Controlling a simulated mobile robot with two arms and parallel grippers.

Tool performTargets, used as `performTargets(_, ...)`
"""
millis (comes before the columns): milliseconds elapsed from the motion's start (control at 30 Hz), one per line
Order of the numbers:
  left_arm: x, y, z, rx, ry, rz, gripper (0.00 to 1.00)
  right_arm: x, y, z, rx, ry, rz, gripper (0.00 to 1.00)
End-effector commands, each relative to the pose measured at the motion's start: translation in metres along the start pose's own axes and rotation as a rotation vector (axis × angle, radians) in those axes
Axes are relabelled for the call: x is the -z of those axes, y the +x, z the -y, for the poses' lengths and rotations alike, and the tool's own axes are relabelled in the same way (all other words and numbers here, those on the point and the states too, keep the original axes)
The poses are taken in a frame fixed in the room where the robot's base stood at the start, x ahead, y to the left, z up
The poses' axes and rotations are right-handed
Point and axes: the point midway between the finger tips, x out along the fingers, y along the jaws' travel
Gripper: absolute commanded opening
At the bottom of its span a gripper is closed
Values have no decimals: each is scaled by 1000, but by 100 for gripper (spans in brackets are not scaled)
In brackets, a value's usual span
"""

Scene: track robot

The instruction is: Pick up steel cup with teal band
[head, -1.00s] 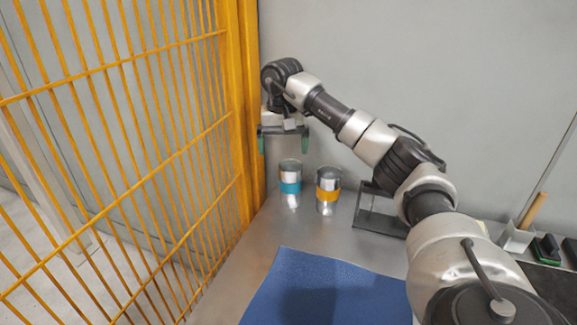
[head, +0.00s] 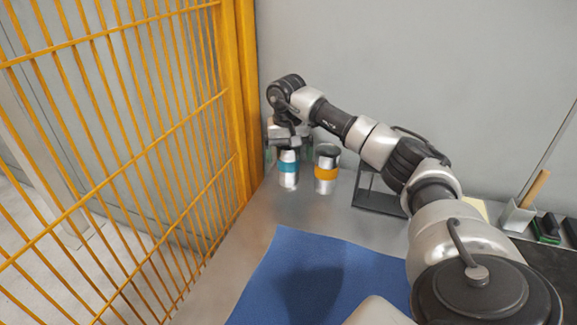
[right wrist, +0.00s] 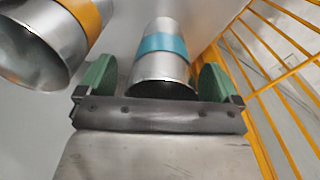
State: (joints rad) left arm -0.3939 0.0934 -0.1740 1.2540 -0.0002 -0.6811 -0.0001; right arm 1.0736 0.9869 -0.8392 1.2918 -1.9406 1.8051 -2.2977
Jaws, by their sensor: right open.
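The steel cup with teal band (head: 289,177) stands upright on the steel worktop near the yellow fence. My right gripper (head: 288,153) is at its upper end, open and empty. In the right wrist view, the green fingers of the right gripper (right wrist: 156,84) are spread on either side of the teal-banded cup (right wrist: 162,66), with its dark open rim facing the gripper. Gaps show between the cup and both fingers. My left gripper is not in view.
A steel cup with an orange band (head: 326,173) stands close by on the right, and also shows in the right wrist view (right wrist: 45,45). A yellow barred fence (head: 247,90) is close on the left. A dark stand (head: 378,201) is farther right. A blue mat (head: 300,275) lies in front.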

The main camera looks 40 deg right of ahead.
Motion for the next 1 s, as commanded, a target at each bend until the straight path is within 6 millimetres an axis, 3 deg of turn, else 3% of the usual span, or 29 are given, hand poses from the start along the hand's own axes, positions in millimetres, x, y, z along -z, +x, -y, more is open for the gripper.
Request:
performTargets(233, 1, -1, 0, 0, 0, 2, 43, 0, 1, 0, 1, 0, -1, 93)
performTargets(567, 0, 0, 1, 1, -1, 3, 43, 0, 1, 0, 1, 0, -1, 42)
performTargets(833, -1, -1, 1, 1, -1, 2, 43, 0, -3, 0, 2, 0, -2, 41)
performTargets(1000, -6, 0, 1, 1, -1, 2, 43, 1, -28, 0, 4, 1, -4, 41)
